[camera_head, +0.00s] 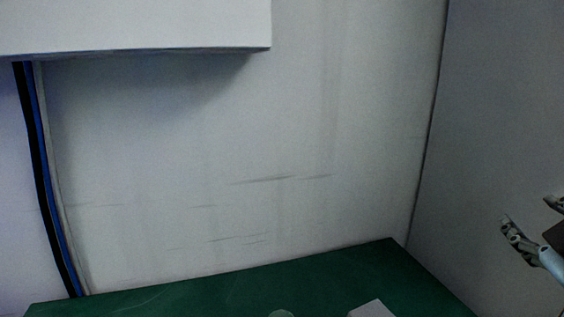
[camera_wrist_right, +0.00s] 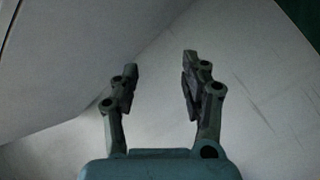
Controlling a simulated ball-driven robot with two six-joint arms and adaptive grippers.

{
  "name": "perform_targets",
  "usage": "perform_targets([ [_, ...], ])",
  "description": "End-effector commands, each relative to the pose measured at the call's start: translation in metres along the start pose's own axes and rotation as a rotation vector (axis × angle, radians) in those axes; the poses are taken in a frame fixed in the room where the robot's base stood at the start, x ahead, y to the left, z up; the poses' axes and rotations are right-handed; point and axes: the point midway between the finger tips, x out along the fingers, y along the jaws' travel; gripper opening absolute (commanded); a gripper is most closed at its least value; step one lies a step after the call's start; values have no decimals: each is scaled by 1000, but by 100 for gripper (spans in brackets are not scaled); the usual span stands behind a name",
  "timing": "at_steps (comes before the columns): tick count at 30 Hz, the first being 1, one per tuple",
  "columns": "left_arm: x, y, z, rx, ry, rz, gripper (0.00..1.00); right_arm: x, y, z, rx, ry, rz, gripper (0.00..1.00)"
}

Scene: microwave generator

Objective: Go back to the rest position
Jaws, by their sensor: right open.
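My right gripper (camera_head: 530,212) is at the right edge of the head view, raised in front of the grey side wall and partly cut off by the frame. The right wrist view shows the same gripper (camera_wrist_right: 160,80) with its two fingers apart and nothing between them. Pale wall surfaces lie beyond the fingers. My left gripper is not in the head view.
A green-topped surface (camera_head: 250,283) runs along the bottom of the head view. A pale box-like thing (camera_head: 372,309) and a small greenish round thing (camera_head: 281,313) show at its lower edge. A white cabinet (camera_head: 130,25) hangs upper left; dark and blue cables (camera_head: 45,190) run below it.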

Motion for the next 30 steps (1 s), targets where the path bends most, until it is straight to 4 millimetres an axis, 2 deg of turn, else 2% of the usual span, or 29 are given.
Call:
perform_targets([
  [1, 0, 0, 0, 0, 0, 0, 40, -15, -18, 29, 91, -136, -83, 46],
  [3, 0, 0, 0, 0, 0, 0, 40, -38, -44, 59, 190, -301, -195, 46],
  [6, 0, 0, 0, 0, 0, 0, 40, -73, -75, 87, 279, -480, -334, 46],
  [10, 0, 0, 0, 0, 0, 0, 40, -119, -106, 106, 347, -658, -490, 46],
  [17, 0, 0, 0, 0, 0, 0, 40, -198, -141, 119, 405, -902, -738, 46],
  [21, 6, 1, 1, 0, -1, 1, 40, -178, -181, 155, 399, -922, -736, 46],
  [26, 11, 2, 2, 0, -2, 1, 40, -165, -227, 199, 396, -946, -739, 46],
  [30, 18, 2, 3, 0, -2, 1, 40, -160, -276, 250, 391, -974, -743, 46],
])
